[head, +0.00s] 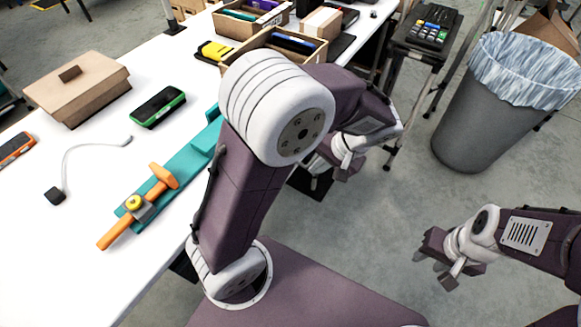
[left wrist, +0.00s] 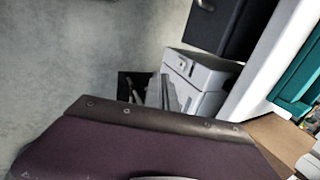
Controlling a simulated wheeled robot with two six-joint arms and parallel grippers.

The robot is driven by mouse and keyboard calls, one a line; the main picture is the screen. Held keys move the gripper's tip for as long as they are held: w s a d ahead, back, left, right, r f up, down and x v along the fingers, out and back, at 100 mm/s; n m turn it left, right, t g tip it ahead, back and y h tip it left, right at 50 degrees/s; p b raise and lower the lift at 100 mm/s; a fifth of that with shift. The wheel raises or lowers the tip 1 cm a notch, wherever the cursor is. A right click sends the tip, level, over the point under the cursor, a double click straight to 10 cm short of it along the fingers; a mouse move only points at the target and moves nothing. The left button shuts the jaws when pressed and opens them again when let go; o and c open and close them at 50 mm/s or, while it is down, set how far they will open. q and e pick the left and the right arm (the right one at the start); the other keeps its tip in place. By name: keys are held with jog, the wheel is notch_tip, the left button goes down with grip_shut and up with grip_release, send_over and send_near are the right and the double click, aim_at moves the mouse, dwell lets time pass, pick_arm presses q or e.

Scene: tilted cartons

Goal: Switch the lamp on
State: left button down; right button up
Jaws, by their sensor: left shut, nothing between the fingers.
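My left gripper (head: 314,182) is shut and empty, off the table's right side, low over the floor and partly hidden by my own arm. My right gripper (head: 436,270) is open and empty over bare floor at the right, away from the table.
A cardboard box (head: 80,90), a green-edged black device (head: 158,107), a white cable (head: 90,147) and an orange device (head: 16,148) lie on the table (head: 50,260). Open cartons (head: 285,52) stand at the back. A lined bin (head: 480,120) stands right, with floor free before it.

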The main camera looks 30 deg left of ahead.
pick_arm(q)
jog(key=a+f+b, duration=0.4)
jog(key=a+f, duration=0.4)
jog(key=shift+w+a+f, duration=0.15)
jog(key=shift+w+f, duration=0.05)
jog(key=shift+w, duration=0.1)
jog(key=shift+a+r+h+p, duration=0.15)
jog(key=shift+a+h+p, duration=0.25)
jog(key=shift+p, duration=0.55)
jog(key=shift+r, duration=0.1)
jog(key=shift+r+p, duration=0.7)
jog(key=shift+p, duration=0.05)
